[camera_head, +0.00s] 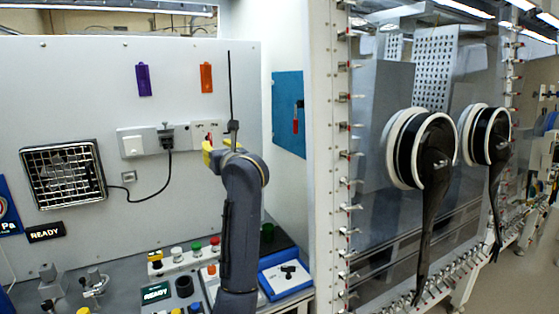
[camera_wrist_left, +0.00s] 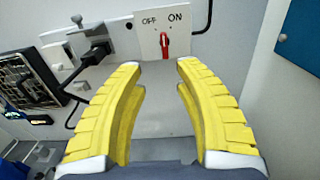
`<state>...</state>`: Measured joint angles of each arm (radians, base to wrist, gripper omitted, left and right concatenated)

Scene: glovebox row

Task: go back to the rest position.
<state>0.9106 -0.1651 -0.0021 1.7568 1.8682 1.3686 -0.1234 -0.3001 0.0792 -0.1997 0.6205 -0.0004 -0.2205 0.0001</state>
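My left arm rises in the middle of the head view, and its gripper (camera_head: 219,149) with yellow fingers is in front of the back panel. In the left wrist view the gripper (camera_wrist_left: 159,67) is open, with nothing between the fingers. Beyond the fingertips is a white switch plate (camera_wrist_left: 148,42) marked OFF and ON, with a red knob (camera_wrist_left: 165,44) standing upright. The fingers look apart from the knob. In the head view the switch plate (camera_head: 207,129) is just above the gripper. My right gripper is in neither view.
A socket with a black plug (camera_head: 166,134) and hanging cable is left of the switch. A vent grille (camera_head: 63,174) is further left. Buttons, a blue tray (camera_head: 286,277) and small fittings crowd the bench below. A glovebox with black gloves (camera_head: 434,160) stands right.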

